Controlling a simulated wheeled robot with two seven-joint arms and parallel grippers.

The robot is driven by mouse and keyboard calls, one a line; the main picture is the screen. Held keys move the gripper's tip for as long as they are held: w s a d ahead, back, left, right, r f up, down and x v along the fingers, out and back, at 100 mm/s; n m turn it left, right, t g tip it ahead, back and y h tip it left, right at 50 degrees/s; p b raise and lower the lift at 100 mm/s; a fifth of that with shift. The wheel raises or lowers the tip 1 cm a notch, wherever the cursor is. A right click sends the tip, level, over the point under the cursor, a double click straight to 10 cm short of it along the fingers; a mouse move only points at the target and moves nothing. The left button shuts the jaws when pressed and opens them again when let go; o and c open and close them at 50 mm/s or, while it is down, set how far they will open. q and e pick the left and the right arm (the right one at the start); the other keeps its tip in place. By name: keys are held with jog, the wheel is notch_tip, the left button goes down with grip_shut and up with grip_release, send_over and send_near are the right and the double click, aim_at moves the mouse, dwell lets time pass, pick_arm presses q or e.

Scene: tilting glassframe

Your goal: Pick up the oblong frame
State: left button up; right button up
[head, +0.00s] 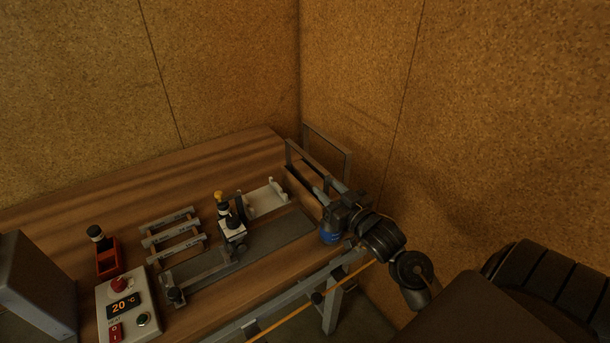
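A thin grey oblong frame (348,166) stands upright at the back right end of the bench, by the corner of the walls. A second grey bar outline (288,152) stands just in front of it; I cannot tell whether the two are joined. My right gripper (326,188) reaches in from the right, low by the near side of these bars. My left gripper is not in view.
On the wooden bench (236,158) stand a rack of grey bars (172,229), a clamp device with a yellow knob (231,228), a white holder (264,199), a red box (107,262) and a heater control box (128,308). A metal rail (262,317) runs along the front. Cork walls close the back and right.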

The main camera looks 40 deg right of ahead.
jog(key=shift+w, duration=0.6)
